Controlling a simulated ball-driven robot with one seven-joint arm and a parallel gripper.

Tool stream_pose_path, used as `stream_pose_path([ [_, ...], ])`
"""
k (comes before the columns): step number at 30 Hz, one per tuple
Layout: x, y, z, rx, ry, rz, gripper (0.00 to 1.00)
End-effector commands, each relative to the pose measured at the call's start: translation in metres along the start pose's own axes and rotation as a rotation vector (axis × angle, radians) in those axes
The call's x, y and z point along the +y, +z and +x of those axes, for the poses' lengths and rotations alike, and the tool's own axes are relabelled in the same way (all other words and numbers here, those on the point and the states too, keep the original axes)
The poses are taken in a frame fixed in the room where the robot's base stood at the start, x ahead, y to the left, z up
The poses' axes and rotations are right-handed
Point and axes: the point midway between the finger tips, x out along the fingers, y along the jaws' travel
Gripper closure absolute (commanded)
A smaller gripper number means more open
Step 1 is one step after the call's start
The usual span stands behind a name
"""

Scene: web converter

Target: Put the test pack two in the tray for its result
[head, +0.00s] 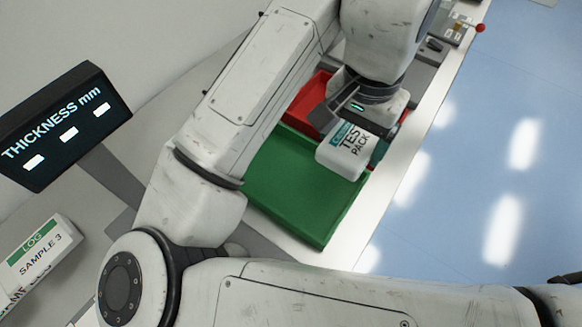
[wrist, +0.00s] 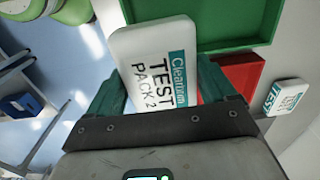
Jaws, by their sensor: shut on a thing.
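Test pack two is a white pack with a teal band. In the wrist view the pack (wrist: 152,62) reads "TEST PACK 2" and sits between the green fingers of my gripper (wrist: 160,82). In the head view the pack (head: 342,158) hangs at the far right part of the green tray (head: 290,190), seen against its rim. My gripper (head: 360,122) is shut on it. The green tray looks empty where it shows. The red tray (head: 303,108) lies just beyond it, partly hidden by my arm. The wrist view also shows the green tray (wrist: 225,22) and red tray (wrist: 240,75).
A dark display (head: 68,130) reads "THICKNESS mm" with three white dashes. A box marked "LOG SAMPLE 3" (head: 38,255) is at lower left. Another white pack (wrist: 287,97) lies beside the red tray in the wrist view. Blue floor (head: 480,180) lies beyond the counter's right edge.

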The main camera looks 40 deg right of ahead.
Motion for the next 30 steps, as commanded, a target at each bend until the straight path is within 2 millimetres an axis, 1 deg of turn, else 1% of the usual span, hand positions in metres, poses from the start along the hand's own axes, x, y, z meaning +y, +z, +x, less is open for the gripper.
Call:
stream_pose_path([
  [1,-0.010,0.007,0.006,0.000,0.002,-0.010,0.52],
  [5,-0.035,0.025,0.018,-0.002,0.001,-0.009,0.52],
  [6,-0.040,0.028,0.025,-0.002,0.002,-0.007,0.52],
  [9,-0.051,0.036,0.043,-0.002,0.002,-0.005,0.52],
  [12,-0.060,0.042,0.057,-0.002,0.002,-0.003,0.52],
  [19,-0.071,0.048,0.071,0.000,0.001,-0.001,0.52],
  [21,-0.075,0.052,0.079,-0.001,0.001,-0.001,0.52],
  [27,-0.075,0.051,0.104,-0.001,0.000,0.001,0.52],
  [30,-0.075,0.051,0.108,0.000,0.000,0.002,0.52],
])
